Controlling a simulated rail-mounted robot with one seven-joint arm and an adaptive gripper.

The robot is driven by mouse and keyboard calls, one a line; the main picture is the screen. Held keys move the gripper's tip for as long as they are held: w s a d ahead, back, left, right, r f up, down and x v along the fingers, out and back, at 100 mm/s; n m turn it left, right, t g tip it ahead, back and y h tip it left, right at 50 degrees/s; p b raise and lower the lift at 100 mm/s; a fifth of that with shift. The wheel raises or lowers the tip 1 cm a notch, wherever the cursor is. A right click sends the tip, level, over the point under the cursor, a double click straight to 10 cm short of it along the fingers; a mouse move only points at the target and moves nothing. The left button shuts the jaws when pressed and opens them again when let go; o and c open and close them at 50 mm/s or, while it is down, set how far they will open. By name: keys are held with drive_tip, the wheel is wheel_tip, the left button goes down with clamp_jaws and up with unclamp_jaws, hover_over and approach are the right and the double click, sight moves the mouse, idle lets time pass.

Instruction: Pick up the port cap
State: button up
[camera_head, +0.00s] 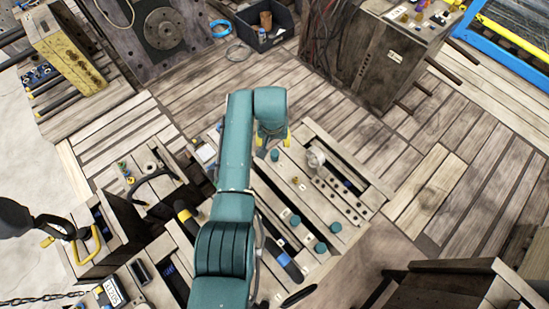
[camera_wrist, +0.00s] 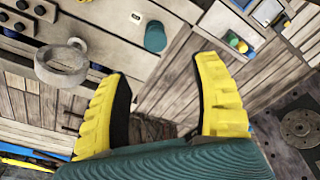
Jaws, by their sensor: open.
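Several round teal caps lie on the slatted wooden bench (camera_head: 375,200); I take these as the port caps. One teal cap (camera_head: 275,155) is just below my gripper (camera_head: 273,142) in the head view. In the wrist view a teal cap (camera_wrist: 155,36) lies beyond the gap between the yellow fingers of my gripper (camera_wrist: 163,70), apart from both. Other teal caps (camera_head: 335,227) lie near the bench's front. My gripper is open and empty. My arm hides part of the bench.
A pale round fitting (camera_head: 316,157) stands right of the nearest cap; it also shows in the wrist view (camera_wrist: 61,65). A drilled bar (camera_head: 338,194) lies beside it. A dark bin (camera_head: 265,25) and a wooden cabinet (camera_head: 370,50) stand behind. Plank floor is clear at right.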

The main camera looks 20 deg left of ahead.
sight(275, 153)
drive_tip(key=f, duration=0.1)
drive_tip(key=f+b, duration=0.1)
drive_tip(key=f, duration=0.2)
drive_tip(key=shift+w+a, duration=0.1)
drive_tip(key=shift+w, duration=0.2)
drive_tip(key=f+b, duration=0.2)
drive_tip(key=f, duration=0.1)
drive_tip(key=f+b, duration=0.1)
drive_tip(key=f, duration=0.1)
drive_tip(key=shift+d+f+b, duration=0.15)
drive_tip(key=shift+d+b, duration=0.1)
drive_tip(key=shift+b, duration=0.1)
drive_tip(key=c, duration=1.1)
